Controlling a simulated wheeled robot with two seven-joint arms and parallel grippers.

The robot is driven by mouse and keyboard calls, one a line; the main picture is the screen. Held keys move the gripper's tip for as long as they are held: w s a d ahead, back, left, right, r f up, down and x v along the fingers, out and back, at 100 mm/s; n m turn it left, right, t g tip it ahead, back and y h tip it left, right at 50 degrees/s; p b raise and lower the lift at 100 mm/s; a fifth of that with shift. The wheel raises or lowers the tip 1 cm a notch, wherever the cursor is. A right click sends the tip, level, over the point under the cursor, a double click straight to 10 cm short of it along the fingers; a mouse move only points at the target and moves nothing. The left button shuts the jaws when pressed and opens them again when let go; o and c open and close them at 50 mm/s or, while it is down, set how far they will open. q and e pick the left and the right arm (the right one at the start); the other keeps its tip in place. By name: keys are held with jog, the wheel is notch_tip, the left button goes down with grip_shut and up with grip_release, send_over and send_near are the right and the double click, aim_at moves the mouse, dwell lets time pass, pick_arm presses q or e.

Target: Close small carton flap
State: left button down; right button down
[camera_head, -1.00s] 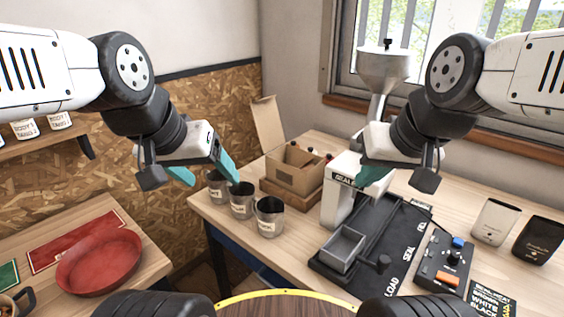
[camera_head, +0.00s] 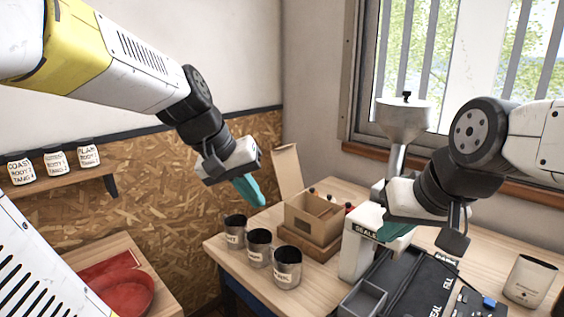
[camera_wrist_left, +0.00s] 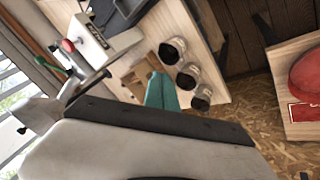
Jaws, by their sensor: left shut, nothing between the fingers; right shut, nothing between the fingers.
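A small open-topped brown carton (camera_head: 309,222) stands on a wooden block at the back of the bench. Its tall flap (camera_head: 286,172) stands up at the back left, open. The carton also shows in the left wrist view (camera_wrist_left: 137,78), partly hidden by my fingers. My left gripper (camera_head: 254,196) is shut and empty, with teal fingers in the air to the left of the flap, above the cups. Its fingers also show in the left wrist view (camera_wrist_left: 162,92). My right gripper (camera_head: 394,230) is shut and empty above the sealer, right of the carton.
Several metal cups (camera_head: 287,268) stand in a row in front of the carton. The white sealer (camera_head: 359,248) and a hopper (camera_head: 401,121) are to the right. Bare bench top lies between cups and sealer.

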pick_arm(q)
jog(key=w+f+n+h, duration=0.25)
jog(key=w+h, duration=0.35)
jog(key=w, duration=1.3)
jog(key=w+a+f+n+t+h, duration=0.2)
jog(key=w+a+n+t, duration=0.1)
jog(key=w+a, duration=0.45)
jog(key=w+a+f+n+t+h, duration=0.1)
jog(key=w+a+n+t+h, duration=0.1)
jog(key=w+a+t, duration=0.35)
jog(key=w+d+g, duration=0.2)
jog(key=w+d, duration=0.4)
jog(key=d, duration=0.4)
jog(key=shift+r, duration=0.35)
jog(key=shift+s+d, duration=0.1)
